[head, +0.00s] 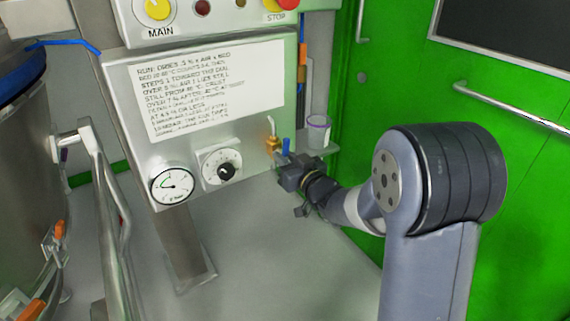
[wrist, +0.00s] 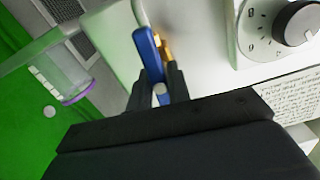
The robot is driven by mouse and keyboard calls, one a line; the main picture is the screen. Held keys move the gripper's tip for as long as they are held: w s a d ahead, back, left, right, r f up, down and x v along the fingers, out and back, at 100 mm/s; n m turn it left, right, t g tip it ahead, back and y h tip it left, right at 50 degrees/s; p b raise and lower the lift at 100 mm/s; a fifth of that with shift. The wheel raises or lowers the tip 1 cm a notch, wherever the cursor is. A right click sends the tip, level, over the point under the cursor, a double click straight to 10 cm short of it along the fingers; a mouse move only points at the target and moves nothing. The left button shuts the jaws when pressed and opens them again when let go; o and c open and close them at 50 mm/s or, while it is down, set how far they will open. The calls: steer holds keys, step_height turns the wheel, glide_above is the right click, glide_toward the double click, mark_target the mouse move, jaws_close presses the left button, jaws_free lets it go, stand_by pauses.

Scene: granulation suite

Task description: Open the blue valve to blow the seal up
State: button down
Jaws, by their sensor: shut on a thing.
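The blue valve handle (wrist: 149,55) sits on a brass fitting at the right edge of the grey panel. In the head view the brass valve body (head: 272,144) shows with the blue handle (head: 286,146) beside it, partly hidden by my gripper. My gripper (wrist: 161,92) is closed around the blue handle, with one dark finger on each side of it. In the head view my gripper (head: 290,172) reaches in from the right at the panel's lower right corner.
A pressure gauge (head: 172,186) and a black-knobbed dial (head: 222,168) are on the panel, below a printed sheet (head: 207,90). A clear cup (head: 318,132) stands on a small shelf behind the valve. A steel vessel (head: 28,190) is at left; a green door (head: 400,80) is at right.

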steer(key=shift+f+n+b, duration=0.1)
steer(key=shift+n+b, duration=0.25)
steer(key=shift+n, duration=0.25)
steer(key=c, duration=1.3)
jaws_free()
steer(key=shift+s+d, duration=0.1)
steer(key=p+v, duration=0.2)
steer(key=v, duration=0.8)
steer(key=shift+s+d, duration=0.2)
steer(key=shift+s, duration=0.05)
